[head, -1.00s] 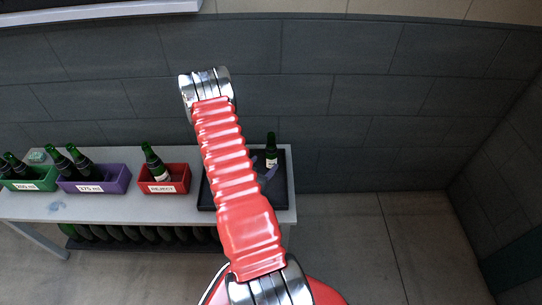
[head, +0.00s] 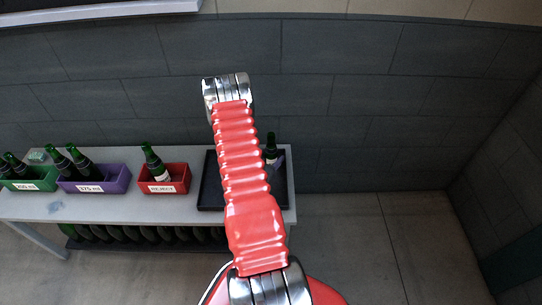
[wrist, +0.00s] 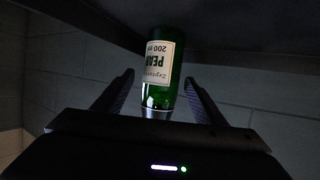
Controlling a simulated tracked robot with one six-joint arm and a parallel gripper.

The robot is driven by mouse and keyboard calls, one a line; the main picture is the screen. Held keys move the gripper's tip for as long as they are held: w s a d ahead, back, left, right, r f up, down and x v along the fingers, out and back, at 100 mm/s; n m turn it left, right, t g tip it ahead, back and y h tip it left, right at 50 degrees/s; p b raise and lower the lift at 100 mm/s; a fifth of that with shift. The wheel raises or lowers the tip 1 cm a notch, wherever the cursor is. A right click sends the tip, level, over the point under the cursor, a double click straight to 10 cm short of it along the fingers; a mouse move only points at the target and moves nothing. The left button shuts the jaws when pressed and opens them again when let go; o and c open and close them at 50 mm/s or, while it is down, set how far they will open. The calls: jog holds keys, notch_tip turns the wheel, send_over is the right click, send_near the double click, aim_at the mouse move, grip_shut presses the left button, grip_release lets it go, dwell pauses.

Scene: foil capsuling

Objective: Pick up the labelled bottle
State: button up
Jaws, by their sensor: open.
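The labelled bottle (head: 271,142) is dark green and stands upright on a black tray (head: 211,186) at the table's right end, its lower part hidden behind my arm. In the wrist view the bottle (wrist: 165,90) appears upside down, its white label reading "200 ml" and part of a word starting "PEA". My gripper (wrist: 159,85) is open, with one finger on each side of the bottle and a visible gap to both. In the head view my arm hides most of the gripper.
To the left on the grey table (head: 110,210) stand a red bin (head: 178,182) marked REJECT, a purple bin (head: 120,184) marked 375 ml and a green bin (head: 48,184) marked 200 ml, each holding bottles. A dark wall rises behind.

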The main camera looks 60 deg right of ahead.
aim_at(270, 140)
jog(key=shift+x, duration=1)
jog(key=shift+a, duration=0.1)
jog(key=shift+c, duration=0.2)
jog(key=c, duration=1.3)
jog(key=shift+o, duration=0.2)
jog(key=shift+r, duration=5)
